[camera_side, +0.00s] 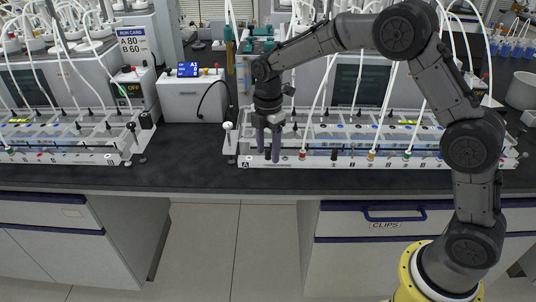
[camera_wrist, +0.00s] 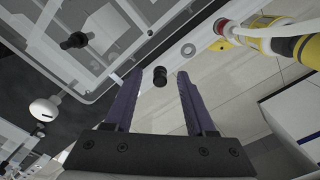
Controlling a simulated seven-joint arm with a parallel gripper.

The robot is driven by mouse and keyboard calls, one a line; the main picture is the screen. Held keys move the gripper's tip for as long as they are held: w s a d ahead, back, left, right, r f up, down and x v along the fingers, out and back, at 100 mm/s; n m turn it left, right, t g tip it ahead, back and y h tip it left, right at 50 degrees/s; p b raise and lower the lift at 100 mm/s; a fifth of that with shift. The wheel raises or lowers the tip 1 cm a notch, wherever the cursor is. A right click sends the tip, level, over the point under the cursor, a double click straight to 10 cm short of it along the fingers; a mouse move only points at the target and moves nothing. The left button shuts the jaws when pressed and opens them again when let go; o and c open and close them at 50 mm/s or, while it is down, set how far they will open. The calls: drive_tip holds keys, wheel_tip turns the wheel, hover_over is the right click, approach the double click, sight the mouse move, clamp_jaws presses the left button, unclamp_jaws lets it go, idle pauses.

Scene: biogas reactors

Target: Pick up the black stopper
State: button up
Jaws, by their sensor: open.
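A small black stopper (camera_wrist: 160,76) shows in the wrist view, between the tips of my gripper's (camera_wrist: 159,84) two purple fingers, with space on both sides of it. In the side view my gripper (camera_side: 269,155) points down at the left end of the front rail of the reactor bath marked A. The stopper (camera_side: 267,152) shows there as a small dark spot, partly hidden by the fingers. The fingers are apart and hold nothing. The wrist view does not show clearly how far the fingertips are above the stopper.
A red stopper (camera_side: 302,155) with a white tube is just right of my gripper on the rail, followed by a yellow stopper (camera_side: 371,155) and a green one (camera_side: 407,154). A white-knobbed post (camera_side: 228,126) stands at left. Bare black counter (camera_side: 190,160) lies left of bath A.

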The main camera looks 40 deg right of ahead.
sight(268, 150)
clamp_jaws()
idle(0.4)
drive_tip(key=shift+r, duration=0.6)
wheel_tip(268, 150, up, 2)
drive_tip(key=shift+r, duration=0.15)
drive_tip(key=s+d+r, duration=0.1)
drive_tip(key=s+r, duration=0.8)
drive_tip(key=s, duration=0.5)
drive_tip(key=shift+r, duration=0.25)
